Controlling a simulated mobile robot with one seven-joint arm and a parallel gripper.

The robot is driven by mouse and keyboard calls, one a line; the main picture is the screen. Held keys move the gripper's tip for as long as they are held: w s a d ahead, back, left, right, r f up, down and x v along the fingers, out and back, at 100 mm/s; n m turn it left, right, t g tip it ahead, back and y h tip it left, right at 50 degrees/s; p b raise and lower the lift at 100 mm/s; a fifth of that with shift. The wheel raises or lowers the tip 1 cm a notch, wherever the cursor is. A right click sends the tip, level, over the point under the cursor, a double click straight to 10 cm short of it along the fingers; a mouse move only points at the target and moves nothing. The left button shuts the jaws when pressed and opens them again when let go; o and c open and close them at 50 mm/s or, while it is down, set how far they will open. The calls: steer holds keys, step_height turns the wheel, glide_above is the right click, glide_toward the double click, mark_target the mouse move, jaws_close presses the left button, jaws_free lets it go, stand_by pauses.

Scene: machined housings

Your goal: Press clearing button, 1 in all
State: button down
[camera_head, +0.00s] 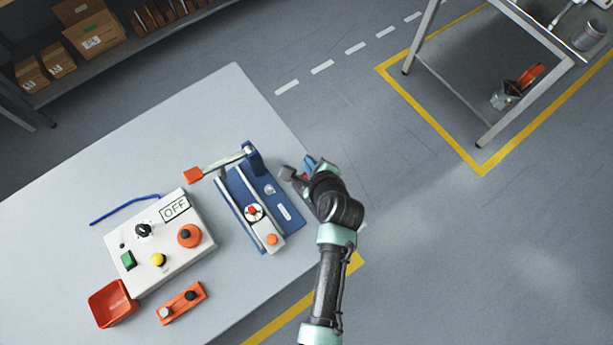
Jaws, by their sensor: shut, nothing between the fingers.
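A white control box (160,243) stands on the table, with an "OFF" plate (174,208), a black knob (143,230), a green button (128,260), a yellow button (158,260) and an orange-red mushroom button (190,236). A blue fixture (232,190) beside it carries a red-and-white part (252,211) and an orange button (272,239). No readable label shows which button is the clearing one. My gripper (287,173) is shut and empty, at the right of the fixture near the table edge, apart from the control box. Its fingertips are small and partly unclear.
An orange two-button block (183,303) and a red tray (112,303) lie in front of the box. An orange-ended lever (194,174) reaches from the fixture. A blue cable (124,208) lies behind the box. The far table (235,95) is bare; shelves with cartons stand beyond.

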step_height(320, 180, down, 7)
steer(key=b, duration=0.6)
steer(key=shift+f+b, duration=0.3)
stand_by(1.4)
steer(key=shift+f, duration=0.4)
steer(key=shift+f+b, duration=0.45)
steer(key=shift+f, duration=0.05)
stand_by(0.6)
steer(key=shift+r, duration=0.1)
steer(key=shift+r+p, duration=0.8)
steer(key=shift+p, duration=0.25)
steer(key=shift+r, duration=0.1)
step_height(320, 180, up, 5)
steer(key=p, duration=0.5)
